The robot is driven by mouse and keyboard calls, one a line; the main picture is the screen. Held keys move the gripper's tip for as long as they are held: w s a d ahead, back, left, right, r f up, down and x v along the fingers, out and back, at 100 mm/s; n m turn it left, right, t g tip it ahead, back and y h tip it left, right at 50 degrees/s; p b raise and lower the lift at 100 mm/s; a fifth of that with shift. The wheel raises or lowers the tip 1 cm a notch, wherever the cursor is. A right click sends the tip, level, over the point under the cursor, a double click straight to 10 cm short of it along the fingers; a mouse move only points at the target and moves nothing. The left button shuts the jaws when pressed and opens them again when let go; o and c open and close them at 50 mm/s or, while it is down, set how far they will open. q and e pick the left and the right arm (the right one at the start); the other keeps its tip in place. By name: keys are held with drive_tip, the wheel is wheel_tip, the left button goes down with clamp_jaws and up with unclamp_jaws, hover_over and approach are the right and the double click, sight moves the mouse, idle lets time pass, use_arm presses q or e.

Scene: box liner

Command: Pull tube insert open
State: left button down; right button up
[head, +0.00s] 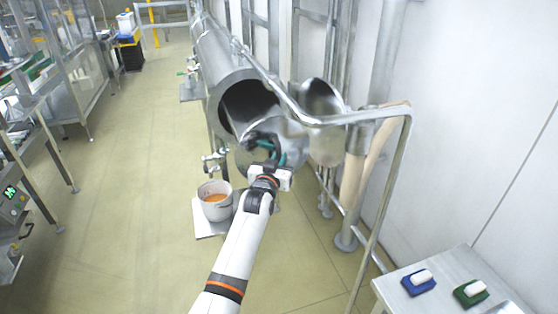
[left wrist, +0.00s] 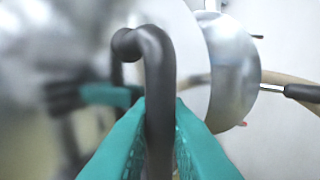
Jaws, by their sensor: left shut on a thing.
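A large horizontal steel tube (head: 216,62) stands ahead with a dark round opening at its near end. A shiny metal insert (head: 293,130) is at the mouth, partly covering the lower right of the opening. My left gripper (head: 268,147) is at the insert's front face. In the left wrist view my teal fingers (left wrist: 160,135) are shut around a dark bent handle (left wrist: 155,60), in front of a reflective metal surface (left wrist: 60,50). A second metal cylinder (head: 325,98) stands to the right of the tube. My right gripper is not in view.
A steel rail (head: 318,120) runs along the tube's right side and bends down near me. A bucket (head: 214,200) with orange contents stands below left. A side table (head: 455,276) holds a blue brush (head: 418,282) and a green brush (head: 470,292).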

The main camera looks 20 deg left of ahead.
use_arm(q)
drive_tip(key=c, duration=1.5)
unclamp_jaws()
drive_tip(key=shift+o, duration=0.2)
drive_tip(key=s+b, duration=0.2)
drive_tip(key=s, duration=1)
